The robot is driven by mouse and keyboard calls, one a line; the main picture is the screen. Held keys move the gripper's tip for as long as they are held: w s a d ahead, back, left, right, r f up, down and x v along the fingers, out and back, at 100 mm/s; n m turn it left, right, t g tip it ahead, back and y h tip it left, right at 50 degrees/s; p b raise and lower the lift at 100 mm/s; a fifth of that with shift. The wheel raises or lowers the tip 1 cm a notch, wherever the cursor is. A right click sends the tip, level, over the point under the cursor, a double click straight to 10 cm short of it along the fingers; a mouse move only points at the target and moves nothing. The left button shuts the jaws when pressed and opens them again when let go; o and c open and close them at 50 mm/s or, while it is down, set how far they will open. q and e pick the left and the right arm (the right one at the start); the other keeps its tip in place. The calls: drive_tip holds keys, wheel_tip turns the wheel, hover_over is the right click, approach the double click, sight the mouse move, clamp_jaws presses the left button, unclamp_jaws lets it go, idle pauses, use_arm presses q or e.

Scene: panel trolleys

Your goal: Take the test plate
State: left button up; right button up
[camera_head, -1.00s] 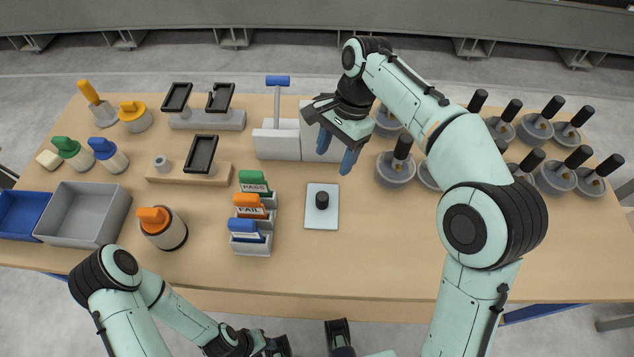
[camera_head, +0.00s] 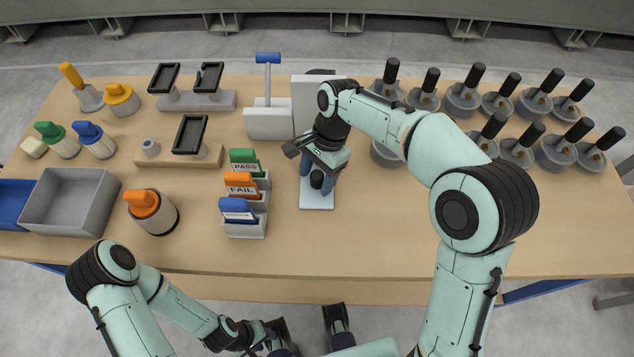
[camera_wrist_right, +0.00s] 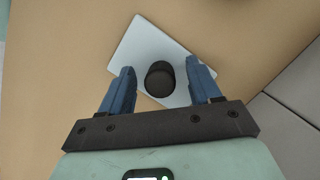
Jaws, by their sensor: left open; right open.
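The test plate is a pale flat plate (camera_head: 317,201) with a black cylindrical knob (camera_head: 316,180), lying on the table right of the card holders. In the right wrist view the plate (camera_wrist_right: 143,47) lies turned at an angle and its knob (camera_wrist_right: 160,80) stands between the fingers. My right gripper (camera_head: 318,177) is open, with one blue finger on each side of the knob and gaps to it. It also shows in the right wrist view (camera_wrist_right: 160,84). My left gripper (camera_head: 309,326) is open and empty, low in front of the table's front edge.
Card holders marked PASS and FAIL (camera_head: 242,186) stand just left of the plate. A pale block fixture (camera_head: 268,124) is behind it. Several black-handled weights (camera_head: 463,98) stand right and back. A grey bin (camera_head: 70,201) is at left. The table front is clear.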

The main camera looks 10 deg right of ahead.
clamp_jaws()
drive_tip(key=shift+r, duration=0.15)
